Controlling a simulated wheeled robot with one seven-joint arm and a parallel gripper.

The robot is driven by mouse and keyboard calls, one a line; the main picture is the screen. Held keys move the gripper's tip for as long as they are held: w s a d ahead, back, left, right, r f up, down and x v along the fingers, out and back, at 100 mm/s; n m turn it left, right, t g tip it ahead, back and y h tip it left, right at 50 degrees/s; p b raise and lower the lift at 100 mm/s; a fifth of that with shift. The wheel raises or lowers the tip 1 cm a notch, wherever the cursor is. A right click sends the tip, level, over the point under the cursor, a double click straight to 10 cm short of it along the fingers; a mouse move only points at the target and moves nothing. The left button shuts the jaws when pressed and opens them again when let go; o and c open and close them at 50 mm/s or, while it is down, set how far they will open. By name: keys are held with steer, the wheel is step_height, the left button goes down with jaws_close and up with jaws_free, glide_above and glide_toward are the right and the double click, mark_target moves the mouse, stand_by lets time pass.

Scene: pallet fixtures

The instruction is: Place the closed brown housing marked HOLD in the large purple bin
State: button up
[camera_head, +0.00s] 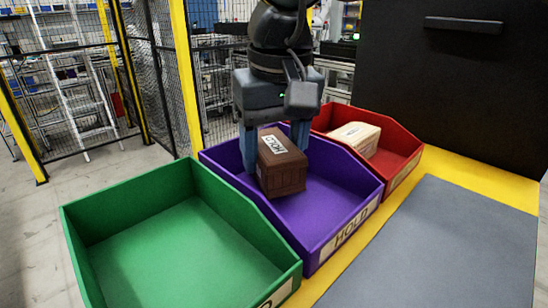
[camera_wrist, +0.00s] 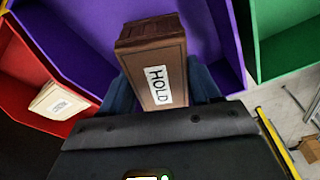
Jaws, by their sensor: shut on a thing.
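The closed brown housing (camera_head: 281,165) has a white HOLD label on its top. It is between the blue fingers of my gripper (camera_head: 276,150), which is shut on it. The housing is over or inside the large purple bin (camera_head: 330,212), toward its back left part. I cannot tell whether its underside touches the bin floor. The purple bin has a HOLD label on its front wall. In the wrist view the housing (camera_wrist: 152,58) sits between the fingers, with purple bin walls (camera_wrist: 72,50) around it.
An empty green bin (camera_head: 175,255) stands to the left of the purple bin. A red bin (camera_head: 398,152) to the right holds a cream housing (camera_head: 354,138). A grey mat (camera_head: 440,250) lies in front on the yellow surface. A dark panel (camera_head: 455,80) stands at the back right.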

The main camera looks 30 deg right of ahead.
mark_target(278, 150)
steer(key=shift+f, duration=1)
steer(key=shift+f, duration=0.2)
steer(key=o, duration=1.2)
steer(key=shift+c, duration=0.2)
steer(key=shift+r, duration=0.15)
steer(key=shift+r, duration=0.15)
steer(key=r, duration=0.4)
steer(key=s+r, duration=0.1)
steer(key=r, duration=0.2)
steer(key=r+b, duration=0.1)
steer(key=r, duration=0.3)
steer(key=shift+s+a+r, duration=0.2)
steer(key=shift+s+r, duration=0.15)
